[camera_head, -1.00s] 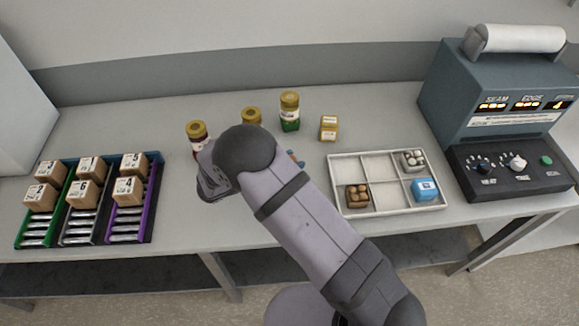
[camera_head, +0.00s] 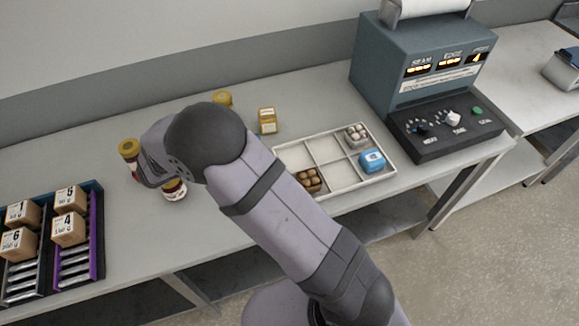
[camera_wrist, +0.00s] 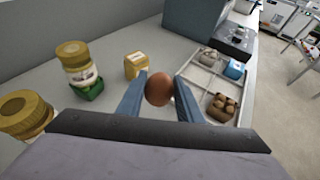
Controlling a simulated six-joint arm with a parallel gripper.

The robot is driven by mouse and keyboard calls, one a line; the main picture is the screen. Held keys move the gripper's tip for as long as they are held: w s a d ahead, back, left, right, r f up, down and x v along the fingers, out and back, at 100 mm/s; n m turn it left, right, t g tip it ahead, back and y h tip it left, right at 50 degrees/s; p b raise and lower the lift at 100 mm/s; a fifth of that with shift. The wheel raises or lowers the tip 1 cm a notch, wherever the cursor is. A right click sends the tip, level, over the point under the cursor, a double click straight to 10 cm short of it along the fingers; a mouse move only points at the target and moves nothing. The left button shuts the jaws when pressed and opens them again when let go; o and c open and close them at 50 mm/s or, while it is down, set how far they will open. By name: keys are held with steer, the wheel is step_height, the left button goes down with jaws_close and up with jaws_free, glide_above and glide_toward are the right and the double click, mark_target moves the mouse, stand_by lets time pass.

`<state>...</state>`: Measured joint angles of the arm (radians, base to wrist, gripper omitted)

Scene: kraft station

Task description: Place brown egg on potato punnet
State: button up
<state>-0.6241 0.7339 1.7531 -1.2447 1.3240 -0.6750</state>
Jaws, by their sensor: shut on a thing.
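The brown egg (camera_wrist: 158,89) is held between the two blue fingers of my gripper (camera_wrist: 160,92) in the wrist view. In the head view my arm hides the gripper and the egg. The potato punnet (camera_head: 310,180), a small dark brown box of several round brown potatoes, sits in the front left part of the white divided tray (camera_head: 348,184). It also shows in the wrist view (camera_wrist: 221,107), to the right of the egg and apart from it.
The tray also holds a punnet of pale round items (camera_head: 357,134) and a blue box (camera_head: 373,161). A yellow box (camera_head: 267,120) stands behind the tray's left side. Jars with yellow lids (camera_head: 128,148) stand by my arm. A sealing machine (camera_head: 430,80) stands behind the tray.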

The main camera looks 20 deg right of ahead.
steer(key=s+d+r+m+g+h+b, duration=0.1)
steer(key=s+d+r+m+g, duration=0.2)
steer(key=d, duration=0.6)
steer(key=r+m+g, duration=0.1)
steer(key=m+g, duration=0.2)
steer(key=g, duration=0.1)
glide_above(309, 177)
steer(key=shift+h, duration=0.3)
steer(key=shift+f+p, duration=0.85)
steer(key=shift+f, duration=4)
steer(key=shift+f, duration=0.1)
steer(key=o, duration=0.8)
